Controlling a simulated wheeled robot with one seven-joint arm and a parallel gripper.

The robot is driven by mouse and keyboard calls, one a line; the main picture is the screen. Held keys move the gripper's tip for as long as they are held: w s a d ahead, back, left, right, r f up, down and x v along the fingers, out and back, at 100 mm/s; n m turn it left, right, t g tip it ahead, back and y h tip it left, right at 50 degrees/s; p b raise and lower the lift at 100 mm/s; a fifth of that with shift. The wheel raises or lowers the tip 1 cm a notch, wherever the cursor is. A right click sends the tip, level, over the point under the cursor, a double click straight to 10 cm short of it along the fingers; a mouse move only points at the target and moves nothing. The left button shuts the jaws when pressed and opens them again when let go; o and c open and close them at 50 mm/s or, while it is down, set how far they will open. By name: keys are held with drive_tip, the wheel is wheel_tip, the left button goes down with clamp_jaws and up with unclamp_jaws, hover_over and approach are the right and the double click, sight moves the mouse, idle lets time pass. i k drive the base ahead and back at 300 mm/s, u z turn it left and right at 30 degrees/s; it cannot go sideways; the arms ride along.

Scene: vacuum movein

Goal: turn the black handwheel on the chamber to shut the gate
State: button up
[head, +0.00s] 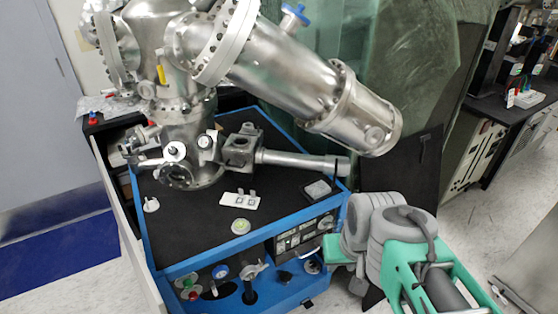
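The steel chamber (180,125) stands at the back left of a black-topped blue cart. I cannot clearly make out a black handwheel on it. A small round fitting (174,151) with a dark centre sits on the chamber's lower front, too small to identify. A steel valve body (240,150) to its right carries a horizontal tube that runs right. My grey and green arm shows at the lower right, beside the cart and apart from the chamber. No gripper fingers can be made out.
The black cart top (200,235) holds a white plate (240,201) with small blocks, a round green-topped piece (241,226) and a dark square piece (318,190). A large steel cylinder (290,80) overhangs the cart's right side. Open floor (480,235) lies at right.

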sight(204, 142)
drive_tip(key=z, duration=1.4)
drive_tip(key=k, duration=1)
drive_tip(key=u, duration=1.7)
drive_tip(key=i, duration=0.5)
